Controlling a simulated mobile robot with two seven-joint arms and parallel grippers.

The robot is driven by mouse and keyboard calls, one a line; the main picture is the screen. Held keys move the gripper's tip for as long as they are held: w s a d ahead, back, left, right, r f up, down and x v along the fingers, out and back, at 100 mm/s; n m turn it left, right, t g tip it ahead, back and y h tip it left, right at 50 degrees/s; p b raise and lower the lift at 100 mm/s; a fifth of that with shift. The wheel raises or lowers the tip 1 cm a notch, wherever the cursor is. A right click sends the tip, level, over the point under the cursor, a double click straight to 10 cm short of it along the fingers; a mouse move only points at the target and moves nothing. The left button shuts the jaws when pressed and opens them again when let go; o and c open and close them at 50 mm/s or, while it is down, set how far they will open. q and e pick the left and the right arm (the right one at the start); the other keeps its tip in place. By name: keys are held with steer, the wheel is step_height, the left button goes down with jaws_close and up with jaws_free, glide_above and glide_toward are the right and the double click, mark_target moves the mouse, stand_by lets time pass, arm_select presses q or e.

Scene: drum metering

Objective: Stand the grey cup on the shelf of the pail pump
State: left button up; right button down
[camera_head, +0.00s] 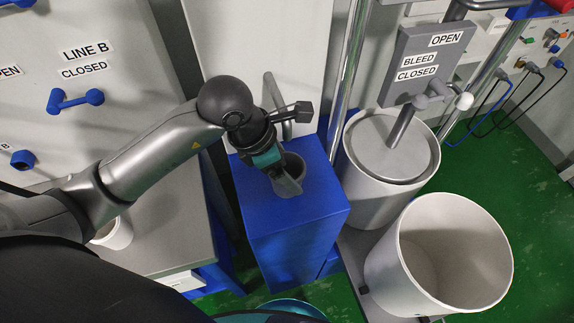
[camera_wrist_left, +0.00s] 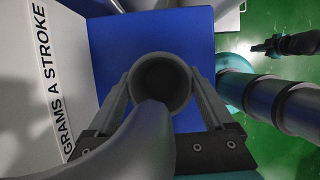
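The grey cup (camera_head: 295,166) is upright at the top of the blue block (camera_head: 318,208), which has a flat top in front of a white panel. My left gripper (camera_head: 287,178) reaches down to it from the left. In the left wrist view the cup (camera_wrist_left: 163,78) sits between the two fingers, which seem to touch its sides. A grey rounded piece (camera_wrist_left: 148,145) covers part of the near rim. I cannot tell whether the cup rests on the blue surface or is just above it.
A lidded grey drum (camera_head: 375,195) with a pump handle stands to the right, behind an open white pail (camera_head: 388,265). A metal pole (camera_head: 347,80) rises beside the block. A grey bench (camera_head: 170,225) is on the left, with a white container (camera_head: 115,236). Green floor shows at the right.

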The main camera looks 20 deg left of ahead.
arm_select(q)
steer(key=shift+o, duration=0.8)
steer(key=shift+r, duration=0.15)
steer(key=p+v, duration=0.2)
steer(key=v, duration=1)
